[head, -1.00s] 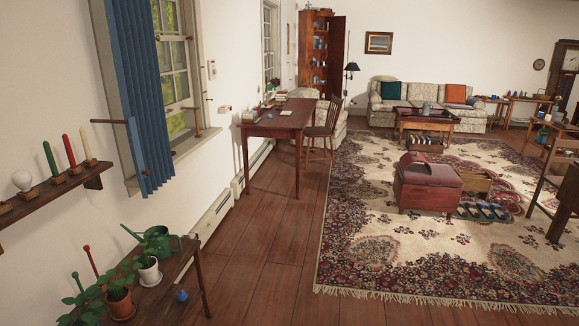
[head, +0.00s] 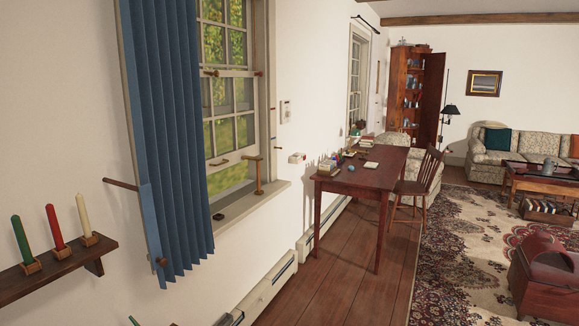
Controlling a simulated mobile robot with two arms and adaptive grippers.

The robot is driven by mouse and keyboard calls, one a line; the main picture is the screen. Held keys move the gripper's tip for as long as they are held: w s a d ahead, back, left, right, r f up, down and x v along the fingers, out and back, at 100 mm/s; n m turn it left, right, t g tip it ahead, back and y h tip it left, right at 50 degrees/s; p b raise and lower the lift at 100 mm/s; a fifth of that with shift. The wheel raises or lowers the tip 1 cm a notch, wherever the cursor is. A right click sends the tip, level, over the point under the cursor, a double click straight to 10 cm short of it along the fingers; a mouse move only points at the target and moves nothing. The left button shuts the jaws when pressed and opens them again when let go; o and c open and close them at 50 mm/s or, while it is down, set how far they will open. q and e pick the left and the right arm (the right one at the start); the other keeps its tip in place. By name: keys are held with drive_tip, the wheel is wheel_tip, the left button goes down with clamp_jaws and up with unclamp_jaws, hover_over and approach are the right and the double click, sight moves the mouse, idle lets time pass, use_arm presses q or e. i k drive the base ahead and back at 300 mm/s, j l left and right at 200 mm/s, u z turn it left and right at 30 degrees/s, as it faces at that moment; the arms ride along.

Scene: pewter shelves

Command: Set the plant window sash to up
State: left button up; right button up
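The plant window (head: 232,110) is on the left wall, partly covered by a blue pleated curtain (head: 170,130). Its lower sash (head: 232,160) has wooden pulls on its bottom rail, and greenery shows below that rail, so a gap above the sill (head: 250,203) seems open. A brass-coloured upright piece (head: 259,177) stands at the right end of the sill. The curtain hides the window's left part. Neither of my grippers is in view.
A wall shelf (head: 55,270) with green, red and cream candles is at lower left. A wooden desk (head: 365,182) and chair (head: 418,185) stand beyond the window. The wood floor (head: 345,275) before them is clear.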

sight(216, 162)
drive_tip(key=i+l+u, duration=0.1)
drive_tip(key=i+u, duration=0.25)
drive_tip(key=i+l+u, duration=0.2)
drive_tip(key=i+u, duration=0.15)
drive_tip(key=i, duration=0.2)
drive_tip(key=i+l+u, duration=0.15)
drive_tip(key=i+l, duration=0.25)
